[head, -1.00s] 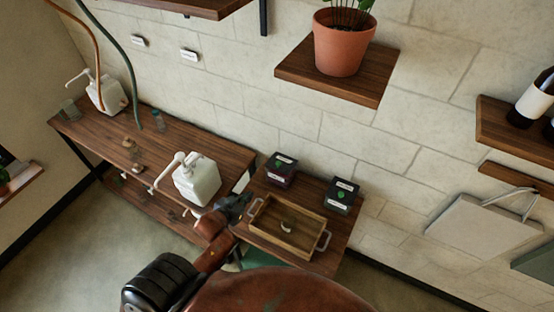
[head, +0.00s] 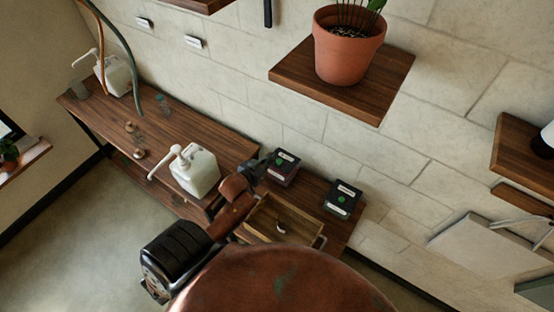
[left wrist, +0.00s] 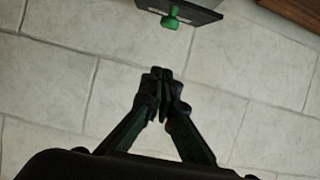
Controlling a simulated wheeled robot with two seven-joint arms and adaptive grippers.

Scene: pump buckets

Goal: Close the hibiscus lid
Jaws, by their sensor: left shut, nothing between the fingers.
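One is the left box (head: 284,168), with a reddish front; the other is the right box (head: 342,199). The labels are too small to read, so I cannot tell which is hibiscus. My left gripper (head: 262,164) is just left of the left box; contact is unclear. In the left wrist view its fingers (left wrist: 161,72) are shut and empty, apart from a dark lid (left wrist: 200,8) with a green knob (left wrist: 171,18). My right gripper is out of view.
A wooden tray (head: 301,235) with a small item in it sits in front of the boxes, partly behind my arm. A white pump bucket (head: 194,172) stands left on the long table. A shelf with a potted plant (head: 346,50) juts out above.

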